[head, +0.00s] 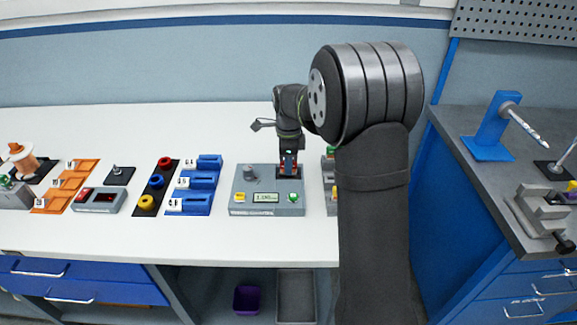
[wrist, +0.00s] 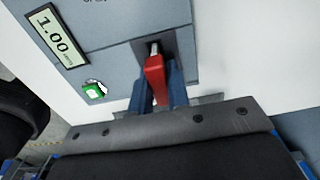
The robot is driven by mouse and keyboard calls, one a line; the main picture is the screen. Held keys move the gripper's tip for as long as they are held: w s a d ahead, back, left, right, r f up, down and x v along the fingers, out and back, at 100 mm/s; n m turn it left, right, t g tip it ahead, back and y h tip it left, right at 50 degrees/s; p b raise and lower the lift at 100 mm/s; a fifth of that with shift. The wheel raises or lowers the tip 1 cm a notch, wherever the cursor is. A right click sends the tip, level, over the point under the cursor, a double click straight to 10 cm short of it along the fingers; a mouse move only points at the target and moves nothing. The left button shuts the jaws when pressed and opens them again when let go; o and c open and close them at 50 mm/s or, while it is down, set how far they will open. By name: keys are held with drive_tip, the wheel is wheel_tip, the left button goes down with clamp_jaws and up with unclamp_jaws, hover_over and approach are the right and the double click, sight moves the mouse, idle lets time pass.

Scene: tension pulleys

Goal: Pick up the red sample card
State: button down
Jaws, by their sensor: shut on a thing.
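The red sample card (wrist: 155,75) shows in the wrist view as a narrow red piece, seen almost edge-on. Its far end is at the dark recess of the grey instrument (wrist: 110,62); how deep it sits there cannot be told. My gripper (wrist: 160,90) has its blue fingers shut on the card from both sides. In the head view my gripper (head: 288,168) points down over the back right part of the same grey instrument (head: 245,183).
The instrument has a lit display (head: 265,198), a grey knob (head: 250,172), a yellow button (head: 239,197) and a green one (head: 293,197). Blue racks (head: 197,181) and a black holder with coloured rings (head: 155,185) stand to the left. White tabletop is clear behind.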

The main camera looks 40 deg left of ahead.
drive_tip(key=shift+r, duration=0.6)
drive_tip(key=r, duration=0.2)
drive_tip(key=d+r, duration=0.1)
drive_tip(key=shift+w+r, duration=0.3)
drive_tip(key=w+d+r, duration=0.4)
drive_tip(key=d+r, duration=0.2)
drive_tip(key=d, duration=0.3)
drive_tip(key=shift+w+d, duration=0.2)
drive_tip(key=shift+d, duration=0.1)
drive_tip(key=shift+r, duration=0.25)
drive_tip(key=shift+r, duration=2.35)
